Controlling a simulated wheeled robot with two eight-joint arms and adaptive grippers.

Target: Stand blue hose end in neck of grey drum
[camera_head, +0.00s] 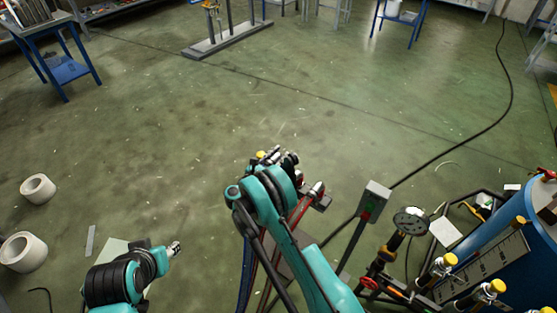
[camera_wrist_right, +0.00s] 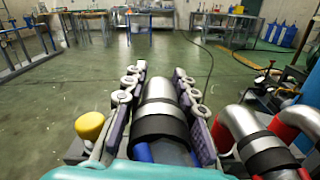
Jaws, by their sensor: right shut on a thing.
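My right gripper (camera_head: 276,157) reaches forward over the floor in the head view. In the right wrist view its two padded fingers (camera_wrist_right: 157,95) are shut on the blue hose end, a silver metal pipe end (camera_wrist_right: 160,90) with a dark band. A bit of blue hose (camera_wrist_right: 143,152) shows below the band. In the head view the blue hose (camera_head: 243,272) hangs down beside my right arm. My left gripper (camera_head: 174,249) is low at the left; its fingers are too small to judge. I cannot make out a grey drum in either view.
Red hoses with metal ends (camera_wrist_right: 262,150) stand close right of my right gripper. A grey control box on a post (camera_head: 374,203), a gauge (camera_head: 411,221), yellow-capped valves and a blue tank (camera_head: 500,262) crowd the right. White rolls (camera_head: 38,188) lie left. The floor ahead is open.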

